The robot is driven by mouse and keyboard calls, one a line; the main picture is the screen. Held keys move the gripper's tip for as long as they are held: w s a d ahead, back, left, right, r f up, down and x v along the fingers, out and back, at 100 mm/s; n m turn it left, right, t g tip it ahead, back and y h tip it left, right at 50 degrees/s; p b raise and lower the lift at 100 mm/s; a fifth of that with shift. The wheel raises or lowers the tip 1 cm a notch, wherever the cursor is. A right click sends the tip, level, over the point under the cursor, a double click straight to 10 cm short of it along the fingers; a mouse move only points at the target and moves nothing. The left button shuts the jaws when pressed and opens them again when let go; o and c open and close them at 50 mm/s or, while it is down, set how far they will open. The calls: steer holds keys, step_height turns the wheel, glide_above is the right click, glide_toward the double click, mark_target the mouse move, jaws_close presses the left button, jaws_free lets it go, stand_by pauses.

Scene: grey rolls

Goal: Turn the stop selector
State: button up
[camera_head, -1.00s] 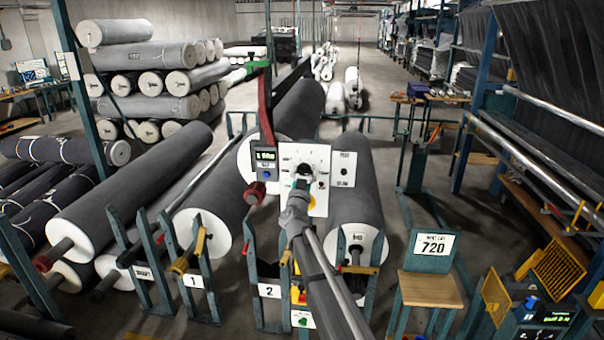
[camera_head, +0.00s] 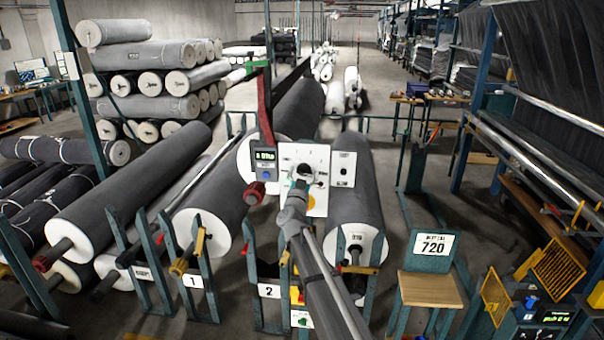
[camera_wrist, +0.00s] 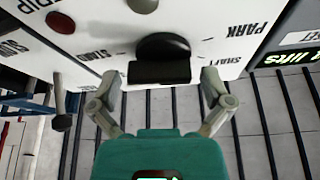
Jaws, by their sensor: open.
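The stop selector is a black knob (camera_wrist: 160,60) with a round base and a block-shaped grip. It sits on a white panel (camera_wrist: 225,45) printed with words such as PARK, SHAFT and STAND. My gripper (camera_wrist: 160,82) is open, with one finger to the left of the knob and one to the right, gaps showing on both sides. I cannot tell which word the knob points at.
A red button (camera_wrist: 60,22) and a small lever (camera_wrist: 60,105) are left of the knob. A display box (camera_head: 265,160) adjoins the panel.

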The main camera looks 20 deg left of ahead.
stand_by(0.4)
steer(key=shift+s+d+g+y+p, duration=0.15)
steer(key=shift+d+g+y+p, duration=0.25)
steer(key=shift+y+p, duration=0.1)
steer(key=shift+s+d+f+g+y+p, duration=0.1)
steer(key=shift+s+d+g+y+p, duration=0.1)
steer(key=shift+s+g+y+p, duration=0.45)
steer(key=s+d+f+n+g+b, duration=0.2)
steer(key=s+d+f+g+b, duration=0.15)
steer(key=d+f, duration=0.55)
steer(key=s+d+f+n+g+b, duration=0.1)
steer(key=s+d+f+g+b, duration=0.2)
steer(key=d+f, duration=0.5)
steer(key=s+d+f+n+g+b, duration=0.25)
steer(key=d+f+g, duration=0.25)
steer(key=d+f, duration=0.4)
steer(key=s+d+f+m+g+h+b, duration=0.2)
steer(key=s+d+f, duration=0.4)
steer(key=s+d, duration=0.4)
steer(key=s+d+f+m+g+h+b, duration=0.3)
steer(key=s+d+f+g, duration=0.3)
steer(key=s+d, duration=0.4)
steer(key=d+h+b, duration=0.1)
steer(key=d, duration=0.2)
steer(key=shift+s+d+f+g, duration=0.15)
steer(key=shift+d+f+g, duration=0.05)
steer(key=shift+f+g, duration=0.1)
